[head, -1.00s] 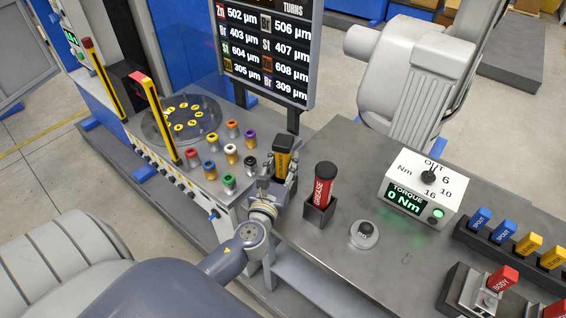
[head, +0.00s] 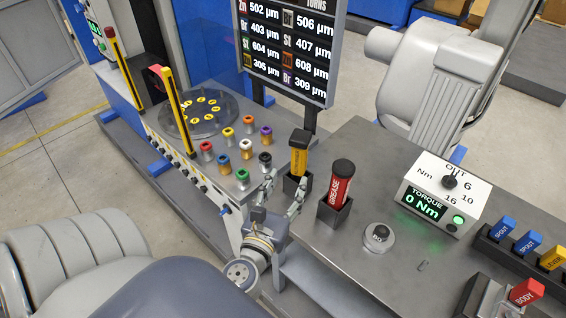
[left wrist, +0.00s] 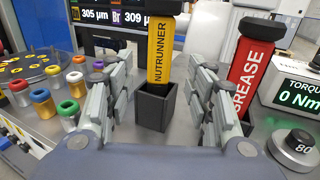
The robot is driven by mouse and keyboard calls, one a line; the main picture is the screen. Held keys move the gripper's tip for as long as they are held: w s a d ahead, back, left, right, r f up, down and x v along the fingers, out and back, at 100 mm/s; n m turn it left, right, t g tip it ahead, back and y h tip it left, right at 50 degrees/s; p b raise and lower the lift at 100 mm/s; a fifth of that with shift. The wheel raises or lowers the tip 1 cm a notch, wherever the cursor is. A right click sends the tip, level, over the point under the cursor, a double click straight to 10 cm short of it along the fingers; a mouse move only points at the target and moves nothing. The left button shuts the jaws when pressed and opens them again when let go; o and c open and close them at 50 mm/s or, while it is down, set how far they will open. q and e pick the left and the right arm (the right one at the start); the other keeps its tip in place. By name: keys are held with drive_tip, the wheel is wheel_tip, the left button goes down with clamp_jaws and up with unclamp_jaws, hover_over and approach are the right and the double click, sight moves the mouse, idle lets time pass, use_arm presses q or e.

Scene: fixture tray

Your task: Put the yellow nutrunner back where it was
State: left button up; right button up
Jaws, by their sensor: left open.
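The yellow nutrunner (head: 299,157) with a black cap stands upright in a dark square holder (head: 291,184) at the left end of the grey bench. In the left wrist view the yellow nutrunner (left wrist: 160,48) sits in its holder (left wrist: 155,106), with its lower end hidden inside. My left gripper (head: 284,184) is open, just in front of the holder. In the left wrist view its fingers (left wrist: 160,88) are spread to either side of the holder, apart from the nutrunner. My right gripper is not in view.
A red grease tool (head: 342,185) stands in its own holder close to the right. A round knob (head: 379,237) and a torque box (head: 444,190) are further right. Several coloured cylinders (head: 246,177) stand left, by a round disc (head: 198,115).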

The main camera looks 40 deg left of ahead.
use_arm(q)
drive_tip(key=shift+v, duration=1)
